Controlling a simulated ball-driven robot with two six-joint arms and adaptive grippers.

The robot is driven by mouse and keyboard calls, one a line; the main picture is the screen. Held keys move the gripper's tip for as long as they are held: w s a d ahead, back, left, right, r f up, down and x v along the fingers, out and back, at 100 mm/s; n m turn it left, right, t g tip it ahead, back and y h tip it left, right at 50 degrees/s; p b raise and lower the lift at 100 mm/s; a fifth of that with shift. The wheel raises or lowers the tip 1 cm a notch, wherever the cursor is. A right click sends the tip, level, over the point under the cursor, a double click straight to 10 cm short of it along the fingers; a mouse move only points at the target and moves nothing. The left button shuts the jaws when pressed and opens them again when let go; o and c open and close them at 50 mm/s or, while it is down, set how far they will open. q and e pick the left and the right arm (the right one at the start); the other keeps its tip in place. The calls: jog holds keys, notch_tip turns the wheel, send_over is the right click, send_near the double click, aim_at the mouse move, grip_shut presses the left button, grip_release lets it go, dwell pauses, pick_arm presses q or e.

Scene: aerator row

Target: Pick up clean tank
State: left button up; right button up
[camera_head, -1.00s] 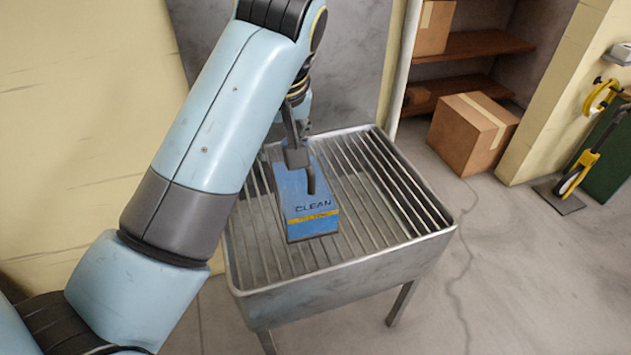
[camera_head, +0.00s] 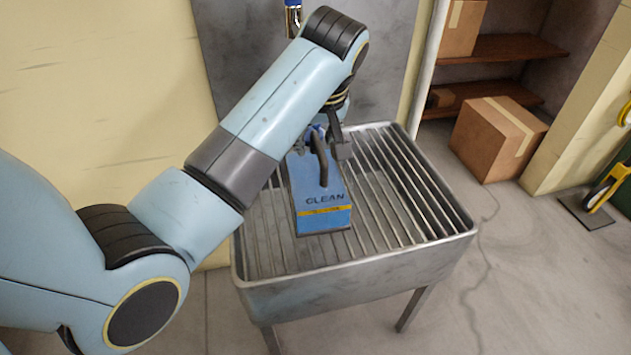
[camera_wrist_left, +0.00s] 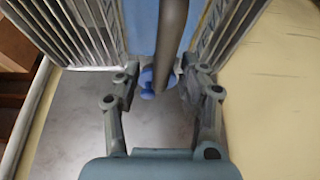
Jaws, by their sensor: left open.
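The clean tank (camera_head: 321,190) is a blue block-shaped container with the word CLEAN, a yellow stripe and a dark curved handle. It stands on the slatted metal rack. My left gripper (camera_head: 330,137) is at the tank's far upper end, beside the handle, and my forearm partly hides it. In the left wrist view, the open fingers (camera_wrist_left: 161,82) stand on either side of the dark handle (camera_wrist_left: 171,42). A blue cap (camera_wrist_left: 148,80) shows behind the handle. I cannot tell whether either finger touches the handle. My right gripper is not in view.
The metal rack (camera_head: 360,275) has a raised rim and legs, with bare slats right of the tank. A grey panel (camera_head: 385,50) stands behind it. A cardboard box (camera_head: 497,138) sits on the floor near shelves at the right. Open floor lies right of the rack.

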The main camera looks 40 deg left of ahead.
pick_arm(q)
jog(key=shift+c, duration=0.4)
grip_shut()
jog(key=shift+w+r, duration=0.1)
